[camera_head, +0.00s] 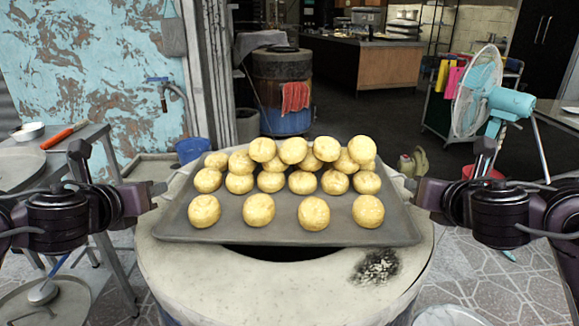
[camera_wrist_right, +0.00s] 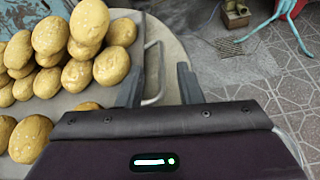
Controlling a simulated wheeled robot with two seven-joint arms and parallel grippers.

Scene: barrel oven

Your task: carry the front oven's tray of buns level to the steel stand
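A dark grey tray (camera_head: 285,232) with several round golden buns (camera_head: 258,209) lies over the mouth of the front oven (camera_head: 215,280), and it looks level. I cannot tell if it touches the rim. A wire handle shows at each side of the tray. My left gripper (camera_head: 163,188) is at the left handle, and its finger gap is not clear. My right gripper (camera_head: 408,184) is at the right handle (camera_wrist_right: 160,72). In the right wrist view its fingers (camera_wrist_right: 158,88) stand apart on either side of the handle, with gaps visible.
A grey metal table (camera_head: 85,135) with a bowl and an orange-handled tool stands at left; I cannot tell if it is the steel stand. A second barrel oven (camera_head: 282,65) stands behind, a blue bucket (camera_head: 192,150) nearby. A turquoise fan (camera_head: 490,95) is at right.

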